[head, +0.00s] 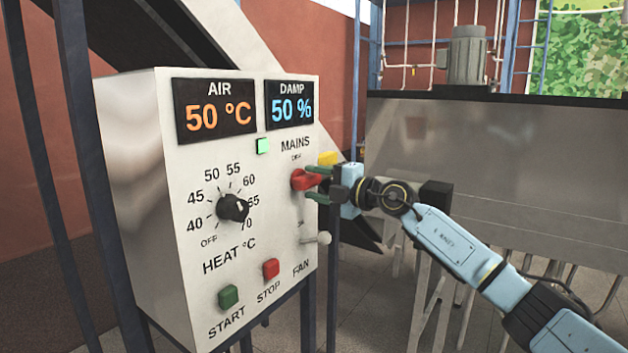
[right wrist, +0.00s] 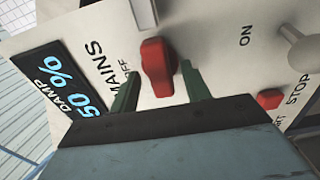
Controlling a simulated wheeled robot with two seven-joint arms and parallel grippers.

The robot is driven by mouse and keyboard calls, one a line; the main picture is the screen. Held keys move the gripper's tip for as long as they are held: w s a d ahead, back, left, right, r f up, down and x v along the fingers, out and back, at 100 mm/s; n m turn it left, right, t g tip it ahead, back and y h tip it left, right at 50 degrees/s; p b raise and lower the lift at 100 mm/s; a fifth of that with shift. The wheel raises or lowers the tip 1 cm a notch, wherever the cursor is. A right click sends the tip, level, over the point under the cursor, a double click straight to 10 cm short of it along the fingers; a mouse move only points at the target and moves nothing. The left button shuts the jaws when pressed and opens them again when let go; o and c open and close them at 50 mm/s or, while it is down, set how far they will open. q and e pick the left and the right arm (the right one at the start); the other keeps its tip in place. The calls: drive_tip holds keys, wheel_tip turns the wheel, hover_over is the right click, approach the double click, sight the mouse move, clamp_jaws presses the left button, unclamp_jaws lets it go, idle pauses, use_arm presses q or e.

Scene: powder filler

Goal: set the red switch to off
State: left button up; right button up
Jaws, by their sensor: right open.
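The red switch (head: 301,180) is on the right side of the control panel's front, under the MAINS label. OFF is printed above it and ON below it. My right gripper (head: 315,183) is open, with its green fingers pointing at the panel beside the switch. In the right wrist view the red switch (right wrist: 157,67) shows in front of the gap between the open fingers (right wrist: 160,88), its long side running across the line from OFF to ON. I cannot tell whether a finger touches it. My left gripper is not in view.
The white panel box (head: 165,150) also carries a lit green lamp (head: 263,146), a heat dial (head: 232,207), a fan lever (head: 322,238), a green start button (head: 228,297) and a red stop button (head: 271,268). A metal tank (head: 500,160) stands behind my right arm.

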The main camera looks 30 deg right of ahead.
drive_tip(key=shift+w+a, duration=0.15)
drive_tip(key=shift+w, duration=0.2)
drive_tip(key=shift+c, duration=0.2)
drive_tip(key=c, duration=0.9)
drive_tip(key=shift+c, duration=0.2)
